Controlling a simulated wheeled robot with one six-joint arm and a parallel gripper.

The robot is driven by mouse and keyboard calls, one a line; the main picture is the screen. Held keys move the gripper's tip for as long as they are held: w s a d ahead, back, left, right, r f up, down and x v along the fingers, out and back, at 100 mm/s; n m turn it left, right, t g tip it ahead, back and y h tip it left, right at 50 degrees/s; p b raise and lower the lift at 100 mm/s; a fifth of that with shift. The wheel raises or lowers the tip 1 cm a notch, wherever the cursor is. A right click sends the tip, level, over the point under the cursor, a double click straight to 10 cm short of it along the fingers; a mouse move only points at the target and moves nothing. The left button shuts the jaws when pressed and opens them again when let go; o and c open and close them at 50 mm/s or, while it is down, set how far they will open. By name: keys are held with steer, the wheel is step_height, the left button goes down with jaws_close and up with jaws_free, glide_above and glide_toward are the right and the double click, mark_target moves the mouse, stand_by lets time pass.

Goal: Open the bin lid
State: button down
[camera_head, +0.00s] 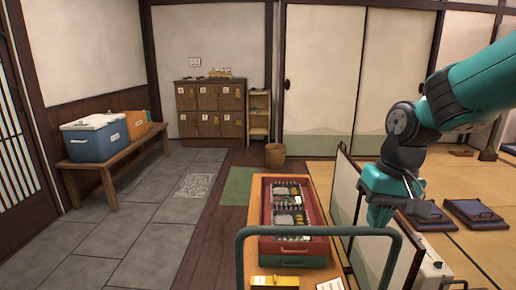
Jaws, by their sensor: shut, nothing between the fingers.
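My gripper (380,216) is shut and empty, pointing down beside a low folding screen at the right. No object is clearly recognisable as the lidded bin. A blue box with a white lid (94,121) sits on the bench at the left, and its lid looks closed. A round brown bucket (275,157) stands on the floor at the back; I cannot tell whether it has a lid. A white object (431,273) at the lower right is partly hidden behind the screen. My gripper is well apart from the blue box and the bucket.
A red crate (318,249) holding packed items stands on a wooden table in front. A green rail (320,231) crosses the foreground. The low screen (342,195) stands close to my arm. An orange box (138,124) shares the bench.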

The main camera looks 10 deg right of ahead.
steer(key=s+a+r+n+y, duration=0.25)
steer(key=s+a+n, duration=0.65)
steer(key=s+a, duration=0.65)
step_height(320, 180, down, 11)
steer(key=d+b, duration=0.2)
steer(key=b, duration=0.8)
step_height(320, 180, up, 24)
steer(key=p, duration=2.3)
steer(key=shift+s, duration=0.2)
steer(key=c, duration=1.7)
jaws_free()
steer(key=shift+r+p, duration=0.15)
steer(key=shift+p, duration=0.25)
steer(key=o, duration=0.5)
steer(key=shift+d, duration=0.1)
steer(key=shift+o, duration=0.2)
